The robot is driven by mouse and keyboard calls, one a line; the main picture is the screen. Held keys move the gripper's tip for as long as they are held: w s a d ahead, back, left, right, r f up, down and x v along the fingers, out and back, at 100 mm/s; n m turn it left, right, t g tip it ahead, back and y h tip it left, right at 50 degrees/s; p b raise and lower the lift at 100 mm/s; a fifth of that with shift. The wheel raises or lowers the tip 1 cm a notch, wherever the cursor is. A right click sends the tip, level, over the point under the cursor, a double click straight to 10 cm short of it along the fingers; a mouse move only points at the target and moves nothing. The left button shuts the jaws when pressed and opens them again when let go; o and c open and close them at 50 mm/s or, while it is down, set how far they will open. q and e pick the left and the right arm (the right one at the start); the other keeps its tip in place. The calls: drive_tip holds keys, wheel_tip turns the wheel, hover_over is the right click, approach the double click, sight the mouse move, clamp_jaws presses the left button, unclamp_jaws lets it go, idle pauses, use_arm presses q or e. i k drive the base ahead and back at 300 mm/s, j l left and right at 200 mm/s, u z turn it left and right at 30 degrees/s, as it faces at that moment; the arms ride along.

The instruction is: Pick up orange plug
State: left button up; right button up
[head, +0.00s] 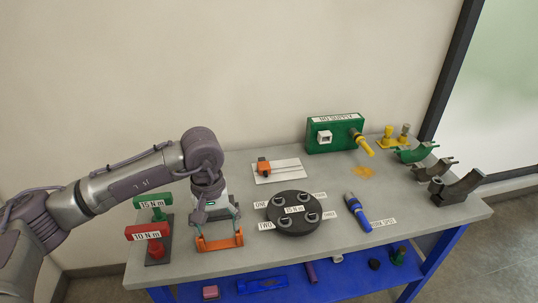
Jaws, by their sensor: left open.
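A small orange block with a dark grey rod, which looks like the orange plug (264,166), lies on a white plate (289,173) towards the back of the grey table. My left gripper (219,222) points down over the front left of the table, to the left of and nearer than the white plate. It is open. Its fingers are just above or beside an orange U-shaped bracket (220,243) near the front edge; whether they touch it I cannot tell. The orange block is apart from the gripper and in plain view. My right gripper is not in view.
A black disc (294,224) with round fittings and a blue tool (358,212) lie right of my gripper. Red (148,233) and green (153,201) labelled blocks stand left. A green box (335,134) stands at the back. Green and dark cradles line the right edge.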

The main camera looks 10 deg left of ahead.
sight(264, 167)
drive_tip(key=i, duration=1.3)
